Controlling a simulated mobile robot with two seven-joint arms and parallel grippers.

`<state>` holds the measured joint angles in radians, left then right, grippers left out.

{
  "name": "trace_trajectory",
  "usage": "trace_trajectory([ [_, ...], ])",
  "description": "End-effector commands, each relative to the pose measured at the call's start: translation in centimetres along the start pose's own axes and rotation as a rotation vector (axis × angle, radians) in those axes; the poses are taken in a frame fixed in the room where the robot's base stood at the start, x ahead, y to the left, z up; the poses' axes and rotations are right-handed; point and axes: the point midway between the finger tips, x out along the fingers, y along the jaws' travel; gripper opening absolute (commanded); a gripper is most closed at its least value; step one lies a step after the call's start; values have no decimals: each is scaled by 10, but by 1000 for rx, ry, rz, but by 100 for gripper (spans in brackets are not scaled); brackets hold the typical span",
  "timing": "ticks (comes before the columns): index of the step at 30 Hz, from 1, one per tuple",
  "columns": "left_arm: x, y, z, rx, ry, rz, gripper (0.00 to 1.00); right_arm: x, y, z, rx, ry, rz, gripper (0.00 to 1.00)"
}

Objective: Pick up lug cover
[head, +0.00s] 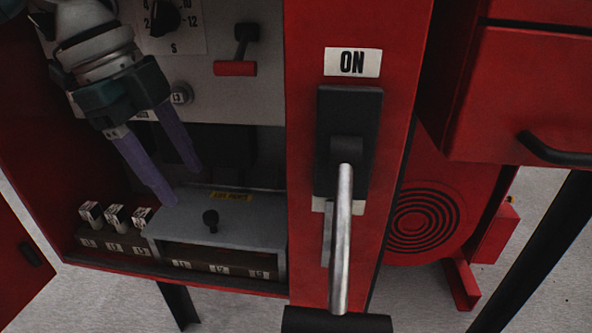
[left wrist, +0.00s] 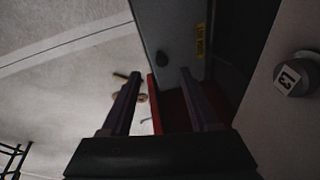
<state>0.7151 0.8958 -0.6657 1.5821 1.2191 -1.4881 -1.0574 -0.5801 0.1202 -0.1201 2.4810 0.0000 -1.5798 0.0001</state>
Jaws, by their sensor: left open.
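My right gripper is not in view.
Several white-tipped lugs (head: 115,216) stand left of the cover. A post with an ON label and a metal lever handle (head: 342,240) rises at the right. The red cabinet wall (head: 45,150) bounds the left.

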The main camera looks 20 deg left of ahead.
Motion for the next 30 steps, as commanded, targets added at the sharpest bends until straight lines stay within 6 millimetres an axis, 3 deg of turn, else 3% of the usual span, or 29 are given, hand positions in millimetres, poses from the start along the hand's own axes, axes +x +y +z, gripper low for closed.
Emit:
trace_trajectory([
  [11, 32, -2, 2, 5, 4, -1, 61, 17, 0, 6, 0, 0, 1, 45],
  [18, 69, -2, 2, 4, 4, -1, 61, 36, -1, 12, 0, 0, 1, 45],
  [26, 71, -3, 2, 4, 3, -3, 61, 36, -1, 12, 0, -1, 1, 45],
  [30, 71, -3, 2, 4, 3, -3, 45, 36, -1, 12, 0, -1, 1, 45],
])
